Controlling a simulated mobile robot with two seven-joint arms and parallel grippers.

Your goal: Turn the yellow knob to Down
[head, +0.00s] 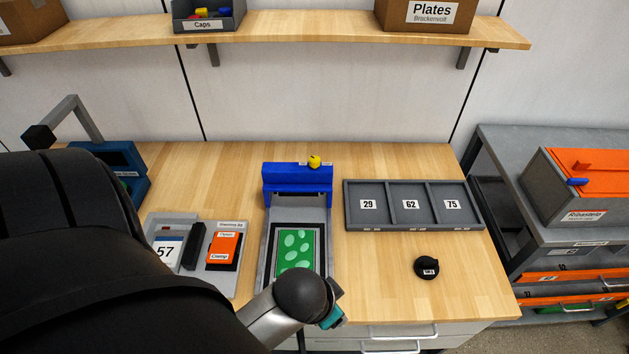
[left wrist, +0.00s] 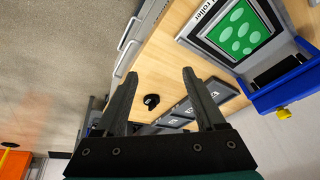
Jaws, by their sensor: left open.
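The small yellow knob (head: 315,162) sits on top of the blue housing (head: 297,182) at the back of a grey roller fixture, with small white labels beside it too small to read. I cannot tell which setting the knob points at. In the left wrist view the knob (left wrist: 283,113) shows at the right, on the blue housing (left wrist: 285,90). My left gripper (left wrist: 160,72) is open and empty, with its fingers well apart from the knob. In the head view my left arm covers the front of the fixture, and the fingertips are hidden.
The fixture holds a green plate (head: 296,248). To its left is a grey tray (head: 170,224) with an orange clamp block (head: 225,246). To its right are a three-bay tray (head: 408,203) and a black round part (head: 427,267). A shelf (head: 290,32) hangs above.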

